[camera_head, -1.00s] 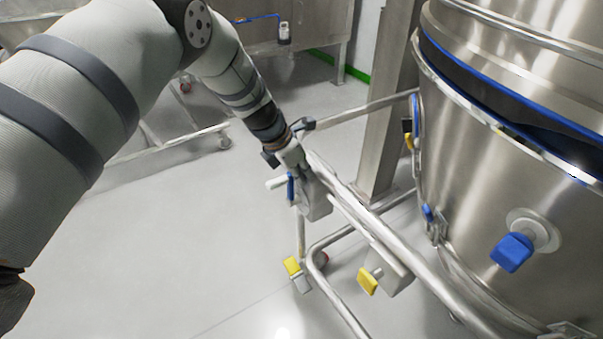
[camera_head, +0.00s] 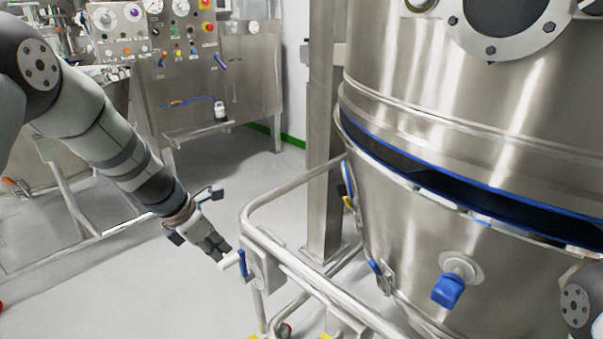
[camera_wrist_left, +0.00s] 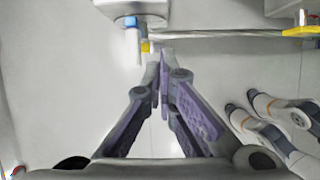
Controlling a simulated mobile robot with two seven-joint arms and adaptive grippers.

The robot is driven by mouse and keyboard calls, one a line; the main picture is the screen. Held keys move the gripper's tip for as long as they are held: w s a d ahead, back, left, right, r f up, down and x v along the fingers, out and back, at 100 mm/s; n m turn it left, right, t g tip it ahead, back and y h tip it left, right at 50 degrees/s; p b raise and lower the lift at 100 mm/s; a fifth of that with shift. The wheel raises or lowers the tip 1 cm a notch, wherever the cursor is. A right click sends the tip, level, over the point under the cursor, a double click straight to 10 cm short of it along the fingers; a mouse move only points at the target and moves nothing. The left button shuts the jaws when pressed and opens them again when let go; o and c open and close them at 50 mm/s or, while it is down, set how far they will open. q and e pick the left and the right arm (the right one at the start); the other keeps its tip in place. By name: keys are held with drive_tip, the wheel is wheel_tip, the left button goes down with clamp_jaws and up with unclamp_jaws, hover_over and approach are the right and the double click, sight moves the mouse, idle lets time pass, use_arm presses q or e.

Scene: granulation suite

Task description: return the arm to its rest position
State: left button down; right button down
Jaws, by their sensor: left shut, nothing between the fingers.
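My left arm (camera_head: 110,150) comes in from the left and slants down to the right, its grey-white sleeve banded with dark rings. My left gripper (camera_head: 222,254) is shut and empty, just left of the white stub and blue lever (camera_head: 243,264) on the frame's rail. In the head view I cannot tell whether the fingertips touch the stub. In the left wrist view the fingers (camera_wrist_left: 160,62) meet at their tips with nothing between them, below a pale box (camera_wrist_left: 130,8) with blue and yellow parts. My right gripper is not in view.
A large steel vessel (camera_head: 400,220) with a blue-edged gap fills the right. Its tubular rail (camera_head: 300,270) runs close beside my left gripper. A steel post (camera_head: 322,150) stands behind. A control cabinet (camera_head: 215,75) is at the back. Grey floor (camera_head: 130,290) is open at lower left.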

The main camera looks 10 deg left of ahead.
use_arm(q)
drive_tip(key=s+f+m+g+y, duration=0.1)
drive_tip(key=s+f+m+g, duration=0.1)
drive_tip(key=s+f+m, duration=0.55)
drive_tip(key=s+f+m+g+y, duration=0.1)
drive_tip(key=s+f+m, duration=0.25)
drive_tip(key=s, duration=0.65)
drive_tip(key=s+f+m+g+y, duration=0.1)
drive_tip(key=s+f+m+g, duration=0.1)
drive_tip(key=s+f+m, duration=0.5)
drive_tip(key=s+d+r+m, duration=0.1)
drive_tip(key=s+d+m, duration=0.2)
drive_tip(key=s, duration=0.7)
drive_tip(key=s+d+r+m+g+p, duration=0.1)
drive_tip(key=s+d+m, duration=0.2)
drive_tip(key=s+m, duration=0.4)
drive_tip(key=s, duration=0.4)
drive_tip(key=shift+s+d+m+g+h, duration=0.2)
drive_tip(key=shift+m+g+h, duration=0.1)
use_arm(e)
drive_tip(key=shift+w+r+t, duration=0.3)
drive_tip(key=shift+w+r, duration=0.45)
